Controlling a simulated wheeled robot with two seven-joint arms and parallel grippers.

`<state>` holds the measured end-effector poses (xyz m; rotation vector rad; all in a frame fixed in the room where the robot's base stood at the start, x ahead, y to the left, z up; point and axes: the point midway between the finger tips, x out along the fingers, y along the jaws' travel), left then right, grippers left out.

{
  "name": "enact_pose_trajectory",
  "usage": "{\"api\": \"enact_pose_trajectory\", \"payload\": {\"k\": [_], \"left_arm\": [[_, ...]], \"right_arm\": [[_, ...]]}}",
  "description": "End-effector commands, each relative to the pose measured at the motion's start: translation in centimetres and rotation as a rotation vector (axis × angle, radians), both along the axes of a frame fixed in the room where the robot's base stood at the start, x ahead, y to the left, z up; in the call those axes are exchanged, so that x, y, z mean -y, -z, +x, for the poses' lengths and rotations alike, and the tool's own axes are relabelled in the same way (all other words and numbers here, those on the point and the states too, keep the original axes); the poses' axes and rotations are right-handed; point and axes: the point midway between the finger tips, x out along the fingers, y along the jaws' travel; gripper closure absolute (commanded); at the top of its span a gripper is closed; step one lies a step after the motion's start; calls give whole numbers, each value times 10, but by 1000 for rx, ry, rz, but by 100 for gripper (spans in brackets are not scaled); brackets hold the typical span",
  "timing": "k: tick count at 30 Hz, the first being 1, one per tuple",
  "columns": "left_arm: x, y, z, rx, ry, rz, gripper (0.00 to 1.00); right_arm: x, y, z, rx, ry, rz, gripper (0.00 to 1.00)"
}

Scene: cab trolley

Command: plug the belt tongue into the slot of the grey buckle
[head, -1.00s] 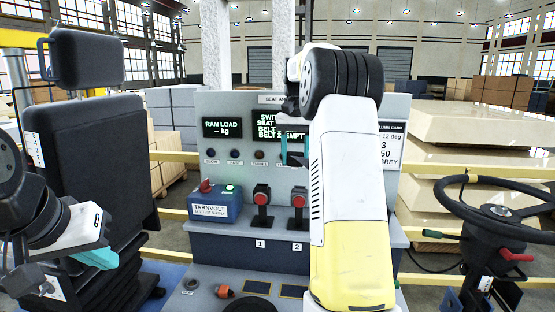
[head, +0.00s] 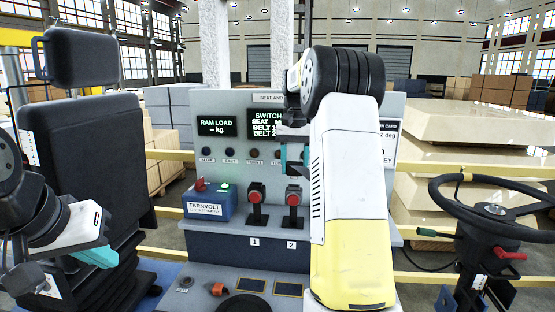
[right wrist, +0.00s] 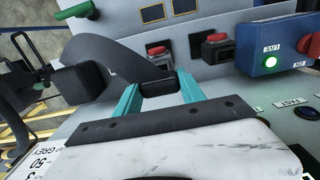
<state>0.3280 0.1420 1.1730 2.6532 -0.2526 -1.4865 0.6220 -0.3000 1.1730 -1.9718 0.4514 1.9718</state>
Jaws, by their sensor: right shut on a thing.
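My right gripper (head: 295,158) appears above buckle 2 in the head view. In the right wrist view its teal fingers (right wrist: 160,92) are shut on the black belt tongue (right wrist: 158,87), with the dark strap (right wrist: 108,58) trailing up left. The tongue's tip is hidden. My left gripper (head: 98,257) is at lower left; its fingertips are unclear.
A blue supply box (head: 208,203) stands left of buckle 1. The panel (head: 222,165) with screens rises behind the buckles. The black seat (head: 85,170) is on the left, and the steering wheel (head: 492,208) is on the right.

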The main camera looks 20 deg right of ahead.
Motion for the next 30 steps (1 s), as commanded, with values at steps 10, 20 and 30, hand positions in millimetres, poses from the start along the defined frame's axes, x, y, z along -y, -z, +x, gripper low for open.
{"api": "enact_pose_trajectory", "payload": {"k": [10,20,30], "left_arm": [[0,0,0,0,0,0,100],[0,0,0,0,0,0,100],[0,0,0,0,0,0,100]], "right_arm": [[0,20,0,0,0,0,100],[0,22,0,0,0,0,100],[0,21,0,0,0,0,100]]}}
